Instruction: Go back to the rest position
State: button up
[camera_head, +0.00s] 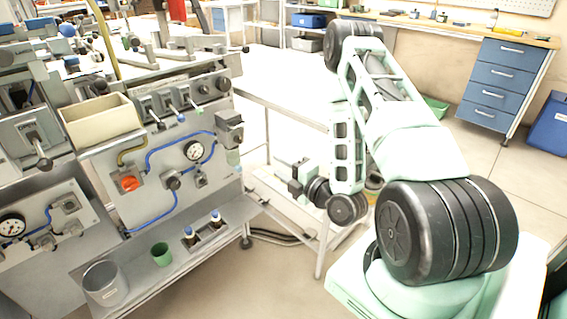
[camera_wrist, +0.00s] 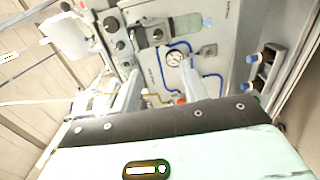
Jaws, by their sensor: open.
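My gripper (camera_head: 284,170) is small in the head view, at the end of my folded arm, to the right of the machine panel. In the wrist view my gripper (camera_wrist: 162,88) shows two pale fingers standing apart with nothing between them. The fingers point toward the grey machine panel (camera_wrist: 208,32), which carries a round gauge and blue tubing. The same panel (camera_head: 215,135) fills the left of the head view. My gripper appears clear of it. No tape reel can be made out for certain.
A beige bin (camera_head: 100,122) sits on the machine. A green cup (camera_head: 161,254) and a grey bucket (camera_head: 104,284) stand on its lower shelf. A metal-framed table (camera_head: 285,110) is beside my arm. A blue drawer cabinet (camera_head: 500,80) stands behind; the floor at right is mostly clear.

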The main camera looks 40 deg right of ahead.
jog(key=shift+s, duration=0.2)
dwell(0.6)
jog(key=w+a+g+y, duration=0.4)
jog(key=w+a+g, duration=0.1)
jog(key=a, duration=0.6)
jog(key=s+a+r+m+g, duration=0.2)
jog(key=a+g, duration=0.1)
jog(key=a, duration=0.2)
jog(key=s+a+r+m+g, duration=0.1)
jog(key=a+m+g, duration=0.15)
jog(key=a, duration=0.25)
jog(key=s+a+r+m+g+h, duration=0.1)
jog(key=s+a+r+m+g, duration=0.15)
jog(key=s, duration=0.55)
jog(key=s+a+r+m+g+h, duration=0.2)
jog(key=s+a+r, duration=0.15)
jog(key=s, duration=0.35)
jog(key=s+a+r+m+g+h, duration=0.1)
jog(key=s+a+r+m+g, duration=0.2)
jog(key=s, duration=0.5)
notch_tip(320, 180, up, 16)
jog(key=d+n+p, duration=0.1)
jog(key=p, duration=1.3)
jog(key=shift+f, duration=0.25)
jog(key=shift+s, duration=0.1)
